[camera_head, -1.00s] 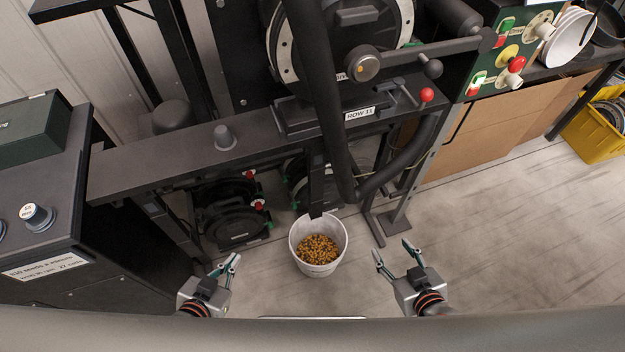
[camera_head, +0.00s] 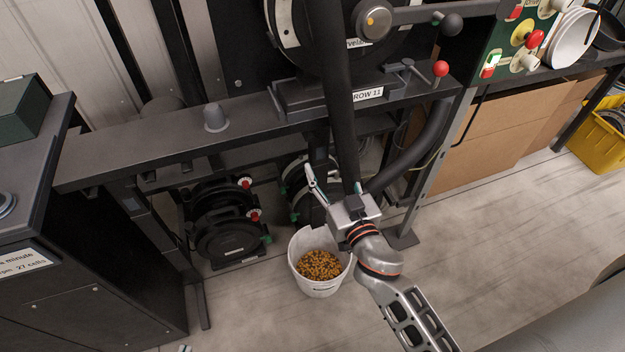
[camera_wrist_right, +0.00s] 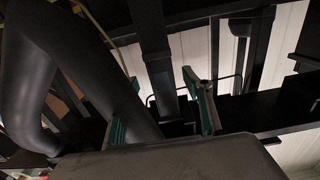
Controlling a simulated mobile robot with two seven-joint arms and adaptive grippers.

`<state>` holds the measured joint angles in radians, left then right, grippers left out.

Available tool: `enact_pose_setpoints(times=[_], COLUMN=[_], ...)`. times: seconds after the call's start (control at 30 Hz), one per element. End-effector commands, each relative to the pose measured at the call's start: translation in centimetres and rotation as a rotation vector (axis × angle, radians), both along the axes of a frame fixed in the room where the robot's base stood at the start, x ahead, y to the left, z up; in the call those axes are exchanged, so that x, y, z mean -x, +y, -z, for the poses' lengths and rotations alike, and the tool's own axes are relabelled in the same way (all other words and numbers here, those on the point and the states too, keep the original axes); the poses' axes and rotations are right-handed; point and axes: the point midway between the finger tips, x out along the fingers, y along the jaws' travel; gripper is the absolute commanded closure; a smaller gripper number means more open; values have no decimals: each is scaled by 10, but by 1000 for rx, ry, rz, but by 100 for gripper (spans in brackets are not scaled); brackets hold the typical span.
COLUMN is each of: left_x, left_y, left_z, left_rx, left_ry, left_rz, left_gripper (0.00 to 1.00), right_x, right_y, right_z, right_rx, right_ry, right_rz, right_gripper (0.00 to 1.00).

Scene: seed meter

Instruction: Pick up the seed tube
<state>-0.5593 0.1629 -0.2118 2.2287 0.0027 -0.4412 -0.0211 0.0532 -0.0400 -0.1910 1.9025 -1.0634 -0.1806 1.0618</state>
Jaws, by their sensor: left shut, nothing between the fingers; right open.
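What looks like the seed tube (camera_head: 318,152) is a dark, straight, narrow tube hanging under the row 11 meter, above the bucket. Its lower end is partly hidden by my right gripper. My right gripper (camera_head: 336,184) is open and empty, its fingers reaching up beside the tube and the thick black hose. In the right wrist view, a dark upright tube (camera_wrist_right: 152,45) stands beyond the open fingers (camera_wrist_right: 155,100); I cannot tell whether they touch anything. My left gripper (camera_head: 185,348) is shut, with only its tips showing at the bottom edge.
A white bucket (camera_head: 318,289) of seeds stands on the floor below my right gripper. A thick black hose (camera_head: 335,80) hangs in front of the meter and bends up right; it fills the left of the wrist view (camera_wrist_right: 35,70). A bench beam (camera_head: 150,145) runs left.

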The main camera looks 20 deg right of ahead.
Motion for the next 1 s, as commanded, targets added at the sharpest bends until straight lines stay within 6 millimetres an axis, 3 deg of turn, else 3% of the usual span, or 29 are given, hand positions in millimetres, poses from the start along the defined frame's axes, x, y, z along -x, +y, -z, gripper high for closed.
enact_pose_setpoints(times=[0.43, 0.77, 0.97, 1.0], left_x=[-1, 1, 3, 3], left_y=[0, 1, 1, 1], left_z=[-2, 1, 2, 2], left_rx=[0, -1, -1, -1], left_ry=[-3, 3, 6, 6], left_rz=[0, 0, -1, -1], left_gripper=[100, 100, 100, 100], right_x=[-52, -58, -58, -58], right_y=[4, 4, 4, 4], right_z=[2, 3, 3, 3], right_rx=[2, 0, 0, 0], right_ry=[1, 3, 3, 3], right_rz=[0, 0, 0, 0], right_gripper=[50, 50, 99, 100])
